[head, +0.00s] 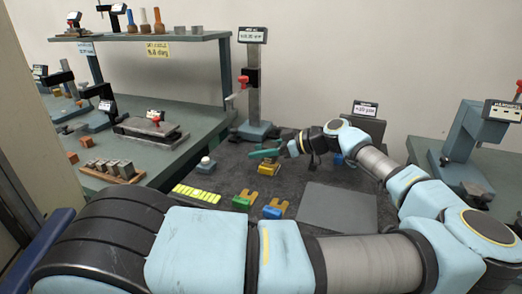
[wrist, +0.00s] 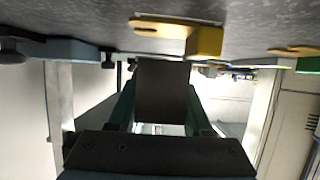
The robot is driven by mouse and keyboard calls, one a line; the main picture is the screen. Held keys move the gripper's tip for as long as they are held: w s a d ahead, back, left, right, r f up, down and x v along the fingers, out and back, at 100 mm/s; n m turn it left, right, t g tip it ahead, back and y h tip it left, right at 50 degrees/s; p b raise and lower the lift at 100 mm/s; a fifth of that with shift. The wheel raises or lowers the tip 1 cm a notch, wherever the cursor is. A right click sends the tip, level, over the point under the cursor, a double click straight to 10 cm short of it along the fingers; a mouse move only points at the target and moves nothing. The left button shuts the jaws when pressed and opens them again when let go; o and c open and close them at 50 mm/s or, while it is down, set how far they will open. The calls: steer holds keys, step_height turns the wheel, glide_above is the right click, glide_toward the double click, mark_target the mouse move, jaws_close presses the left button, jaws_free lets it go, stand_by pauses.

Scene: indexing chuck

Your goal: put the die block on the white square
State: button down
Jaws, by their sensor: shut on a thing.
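My gripper (head: 256,154) is above the dark table at its far side, pointing left in the head view. In the wrist view a dark, flat-faced block (wrist: 162,92) sits between the two teal fingers, and the gripper is shut on it. It looks like the die block. In the head view I cannot make this block out at the fingers. A yellow block with a tan forked top (head: 268,169) is just below the gripper; it also shows in the wrist view (wrist: 204,41). I cannot pick out a white square in either view.
A green forked block (head: 243,201) and a blue one (head: 274,211) stand nearer. A grey plate (head: 340,207) lies to the right, a yellow strip (head: 197,193) to the left. A tall gauge stand (head: 254,90) rises behind the gripper. A button box (head: 206,165) stands left.

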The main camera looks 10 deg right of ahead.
steer(key=shift+f+b, duration=0.55)
steer(key=shift+b, duration=0.05)
steer(key=shift+c, duration=1.6)
jaws_free()
steer(key=shift+r+p, duration=0.6)
steer(key=shift+p, duration=0.05)
steer(key=shift+s+d+r, duration=0.1)
steer(key=shift+d+r, duration=0.1)
steer(key=shift+d, duration=0.05)
steer(key=b+v, duration=0.3)
steer(key=v, duration=0.7)
steer(key=shift+f, duration=0.2)
steer(key=shift+v, duration=0.8)
steer(key=shift+r, duration=0.1)
